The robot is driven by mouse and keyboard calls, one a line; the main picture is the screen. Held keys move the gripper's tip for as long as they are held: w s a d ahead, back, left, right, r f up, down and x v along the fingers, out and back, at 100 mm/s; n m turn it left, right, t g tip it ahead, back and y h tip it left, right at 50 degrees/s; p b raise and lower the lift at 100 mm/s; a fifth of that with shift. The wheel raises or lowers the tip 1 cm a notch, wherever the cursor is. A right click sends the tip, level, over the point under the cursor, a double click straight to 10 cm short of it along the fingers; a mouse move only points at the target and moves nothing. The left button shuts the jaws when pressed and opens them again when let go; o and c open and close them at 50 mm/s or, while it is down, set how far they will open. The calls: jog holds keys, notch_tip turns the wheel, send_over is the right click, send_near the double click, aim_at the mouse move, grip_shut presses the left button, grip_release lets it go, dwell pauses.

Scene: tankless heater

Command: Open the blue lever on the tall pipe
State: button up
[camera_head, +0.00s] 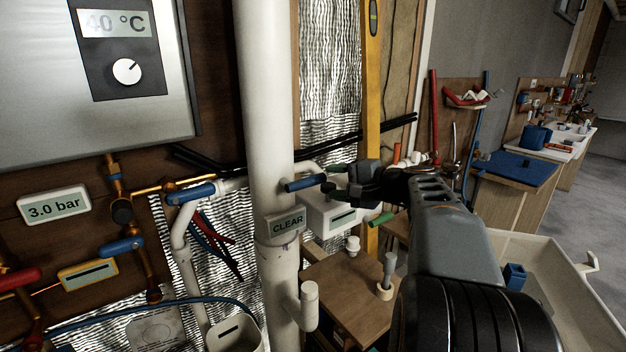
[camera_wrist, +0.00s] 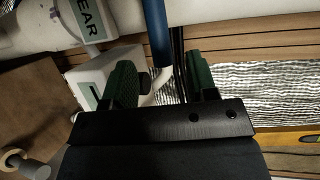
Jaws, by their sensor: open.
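The tall pipe (camera_head: 262,120) is white and stands upright in the middle of the head view. It also crosses the top of the wrist view (camera_wrist: 125,14). The blue lever (camera_head: 305,183) sticks out to the right from the pipe, above a "CLEAR" sign. My gripper (camera_head: 334,179) is open, just right of the lever's free end. In the wrist view the blue lever (camera_wrist: 157,32) points into the gap between the two green-padded fingers of my gripper (camera_wrist: 162,80). Whether either finger touches it I cannot tell.
The "CLEAR" sign (camera_head: 286,222) and a white box (camera_head: 335,215) sit close below the lever. Black pipes (camera_head: 345,138) run behind. Other blue levers (camera_head: 191,194) are on pipes at left. A wooden block (camera_head: 345,290) lies below.

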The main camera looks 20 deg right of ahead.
aim_at(319, 181)
jog(key=shift+p+x, duration=0.35)
jog(key=shift+x, duration=2.75)
grip_shut()
